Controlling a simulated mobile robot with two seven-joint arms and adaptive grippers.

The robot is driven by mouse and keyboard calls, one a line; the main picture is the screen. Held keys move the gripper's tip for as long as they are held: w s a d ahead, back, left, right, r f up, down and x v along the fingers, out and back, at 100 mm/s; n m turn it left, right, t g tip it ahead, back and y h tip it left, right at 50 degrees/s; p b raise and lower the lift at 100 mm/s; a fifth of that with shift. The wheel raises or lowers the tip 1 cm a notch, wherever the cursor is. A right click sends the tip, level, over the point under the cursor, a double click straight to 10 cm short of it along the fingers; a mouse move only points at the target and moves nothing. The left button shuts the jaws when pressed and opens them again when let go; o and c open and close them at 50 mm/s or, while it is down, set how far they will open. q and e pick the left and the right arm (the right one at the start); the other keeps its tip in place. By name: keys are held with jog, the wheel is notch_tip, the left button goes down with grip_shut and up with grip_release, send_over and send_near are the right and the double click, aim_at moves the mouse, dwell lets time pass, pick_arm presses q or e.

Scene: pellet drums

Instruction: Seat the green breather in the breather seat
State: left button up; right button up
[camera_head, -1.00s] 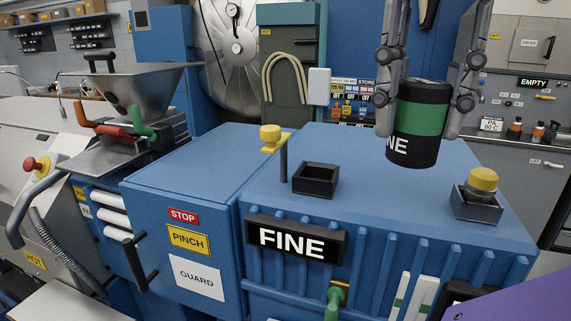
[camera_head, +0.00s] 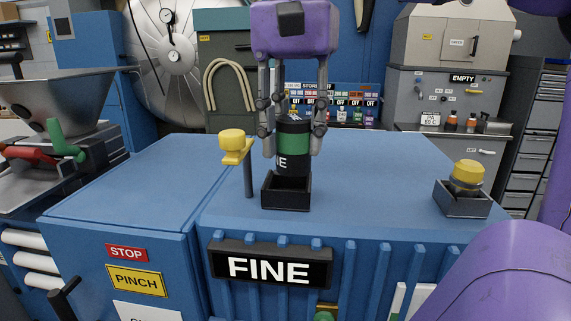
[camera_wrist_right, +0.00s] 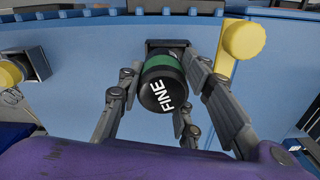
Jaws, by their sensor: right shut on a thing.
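The green breather (camera_head: 293,146) is a black cylinder with a green band and white lettering. My right gripper (camera_head: 292,152) comes down from above and is shut on its sides, holding it upright. The breather seat (camera_head: 286,199) is a square black open box on the blue machine top. The breather's lower end shows at the seat's opening; I cannot tell whether it is inside or just above. In the right wrist view the lettered end of the breather (camera_wrist_right: 165,88) faces the camera, with the seat (camera_wrist_right: 156,45) partly hidden behind it. My left gripper is not in view.
A yellow-topped post (camera_head: 233,146) stands close left of the seat. A yellow knob (camera_head: 467,174) sits in another black box (camera_head: 461,203) at the right. The blue top (camera_head: 375,180) between the boxes is clear. A FINE sign (camera_head: 270,268) is on the front.

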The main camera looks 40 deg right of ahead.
aim_at(290, 160)
jog(key=shift+w+d+f, duration=0.15)
jog(key=shift+w+f, duration=0.25)
jog(key=shift+f, duration=0.05)
jog(key=shift+w+d+f, duration=0.1)
jog(key=shift+w+f, duration=0.1)
jog(key=shift+f, duration=0.75)
jog(key=shift+w+f, duration=0.15)
jog(key=shift+f, duration=0.8)
jog(key=shift+s+f, duration=0.1)
jog(key=o, duration=1)
jog(key=shift+c, duration=0.2)
notch_tip(290, 160, up, 12)
jog(key=shift+r, duration=0.15)
